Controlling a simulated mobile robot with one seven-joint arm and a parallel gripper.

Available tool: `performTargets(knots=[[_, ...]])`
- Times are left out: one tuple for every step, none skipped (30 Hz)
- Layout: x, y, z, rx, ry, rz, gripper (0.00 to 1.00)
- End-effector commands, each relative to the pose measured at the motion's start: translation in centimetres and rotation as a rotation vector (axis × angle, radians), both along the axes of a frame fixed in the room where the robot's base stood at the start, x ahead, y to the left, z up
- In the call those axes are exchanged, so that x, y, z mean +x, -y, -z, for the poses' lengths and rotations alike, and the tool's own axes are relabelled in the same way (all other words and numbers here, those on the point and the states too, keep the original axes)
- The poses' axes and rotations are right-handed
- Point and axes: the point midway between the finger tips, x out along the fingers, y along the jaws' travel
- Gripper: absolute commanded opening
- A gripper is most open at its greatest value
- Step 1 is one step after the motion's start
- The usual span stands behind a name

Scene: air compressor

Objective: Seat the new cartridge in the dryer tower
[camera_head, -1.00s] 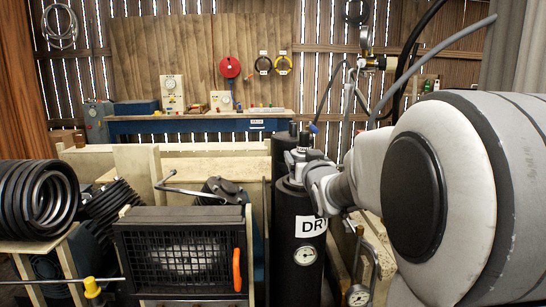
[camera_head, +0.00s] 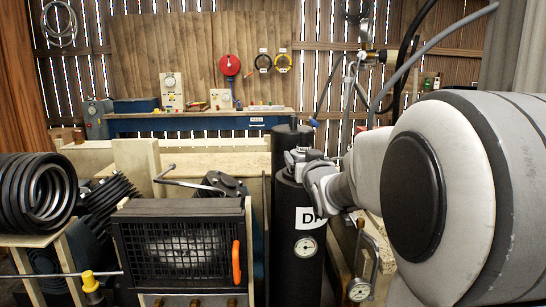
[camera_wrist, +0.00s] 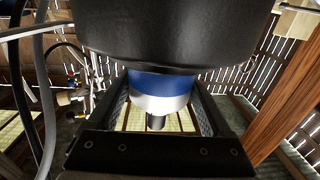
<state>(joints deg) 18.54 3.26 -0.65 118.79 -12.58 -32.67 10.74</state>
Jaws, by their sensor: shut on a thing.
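The dryer tower (camera_head: 297,235) is a tall black cylinder with a partly hidden white label and a round gauge, standing right of centre in the head view. My gripper (camera_head: 300,160) is at the top of the tower. In the wrist view, the two fingers of my gripper (camera_wrist: 159,92) lie either side of the cartridge (camera_wrist: 160,84), which has a blue band, a silver section and a small grey stub. My gripper is shut on it. A large dark rounded body, seemingly the tower, covers the cartridge's far end. How deep the cartridge sits is hidden.
A second black cylinder (camera_head: 290,142) stands just behind the tower. A caged unit (camera_head: 185,250) with an orange handle stands to the left, and black coils (camera_head: 35,195) farther left. A small gauge (camera_head: 359,289) is low to the right. A blue workbench (camera_head: 195,124) stands at the back.

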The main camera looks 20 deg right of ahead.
Motion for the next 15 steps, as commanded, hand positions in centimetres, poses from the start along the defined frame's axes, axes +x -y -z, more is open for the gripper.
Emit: performTargets(knots=[[0.0, 0.0, 0.0, -0.001, 0.006, 0.0, 0.0], [0.0, 0.0, 0.0, -0.001, 0.006, 0.0, 0.0], [0.0, 0.0, 0.1, -0.001, 0.006, 0.0, 0.0], [0.0, 0.0, 0.2, -0.001, 0.006, 0.0, 0.0], [0.0, 0.0, 0.3, -0.001, 0.006, 0.0, 0.0], [0.0, 0.0, 0.3, -0.001, 0.006, 0.0, 0.0], [0.0, 0.0, 0.4, -0.001, 0.006, 0.0, 0.0], [0.0, 0.0, 0.5, -0.001, 0.006, 0.0, 0.0], [0.0, 0.0, 0.6, -0.001, 0.006, 0.0, 0.0], [0.0, 0.0, 0.6, -0.001, 0.006, 0.0, 0.0], [0.0, 0.0, 0.7, -0.001, 0.006, 0.0, 0.0], [0.0, 0.0, 0.8, -0.001, 0.006, 0.0, 0.0], [0.0, 0.0, 0.9, -0.001, 0.006, 0.0, 0.0], [0.0, 0.0, 1.0, -0.001, 0.006, 0.0, 0.0], [0.0, 0.0, 1.0, -0.001, 0.006, 0.0, 0.0]])
